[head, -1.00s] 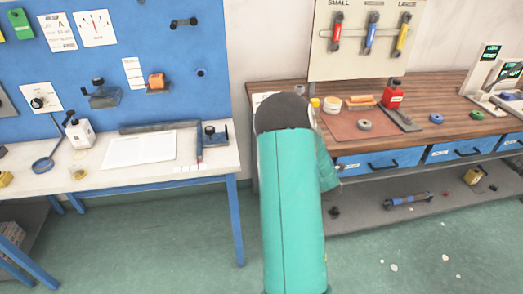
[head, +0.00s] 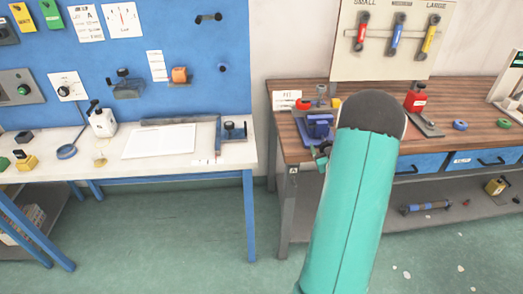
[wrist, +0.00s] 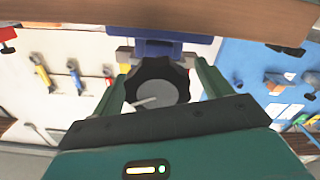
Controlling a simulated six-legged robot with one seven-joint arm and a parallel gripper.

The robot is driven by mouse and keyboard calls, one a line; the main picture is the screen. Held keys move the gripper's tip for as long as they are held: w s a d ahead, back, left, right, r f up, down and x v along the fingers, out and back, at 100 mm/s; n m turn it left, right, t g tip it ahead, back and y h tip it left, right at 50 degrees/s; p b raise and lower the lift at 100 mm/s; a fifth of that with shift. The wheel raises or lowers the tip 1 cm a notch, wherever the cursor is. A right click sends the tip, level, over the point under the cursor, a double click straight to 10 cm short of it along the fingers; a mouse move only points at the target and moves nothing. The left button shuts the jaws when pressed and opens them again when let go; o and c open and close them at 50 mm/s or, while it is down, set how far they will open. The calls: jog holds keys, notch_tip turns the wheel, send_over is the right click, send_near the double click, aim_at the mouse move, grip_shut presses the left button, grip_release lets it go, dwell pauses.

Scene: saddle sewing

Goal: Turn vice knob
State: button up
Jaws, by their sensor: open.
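The blue vice (head: 318,128) sits at the front left corner of the wooden bench. In the wrist view, its blue body (wrist: 165,48) is at the top, under the bench edge. The black round vice knob (wrist: 158,82) with a grey face is in the middle of the wrist view. My gripper (wrist: 160,98) is open, with one green finger on each side of the knob. A small gap shows beside the fingers; contact cannot be told. In the head view, my gripper (head: 322,157) is small below the vice, partly hidden by my arm.
A white table (head: 110,168) with a blue pegboard (head: 205,60) stands left. A floor gap separates the benches.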

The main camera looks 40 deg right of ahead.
jog(key=shift+s+d+m, duration=0.1)
jog(key=shift+m, duration=0.7)
jog(key=v, duration=1.3)
jog(key=w+a+r+n+g+y, duration=0.1)
jog(key=w+a+r+g+y, duration=0.15)
jog(key=w+a+r, duration=0.55)
jog(key=w+a+r+g+y, duration=0.1)
jog(key=a+r, duration=0.1)
jog(key=a, duration=0.5)
jog(key=w+a+r+g+y, duration=0.1)
jog(key=a+r+g, duration=0.1)
jog(key=a, duration=0.6)
jog(key=shift+r+n, duration=0.3)
jog(key=shift+r, duration=0.3)
jog(key=shift+a, duration=0.1)
jog(key=s+a+r+n+g+y, duration=0.1)
jog(key=s+a+r+g+y, duration=0.1)
jog(key=s+a, duration=0.5)
jog(key=s+a+r+n+g+y, duration=0.1)
jog(key=s+a, duration=0.5)
jog(key=a, duration=0.6)
jog(key=shift+s+a+r+g+y, duration=0.4)
jog(key=shift+r+g+y, duration=0.25)
jog(key=shift+r+y, duration=0.15)
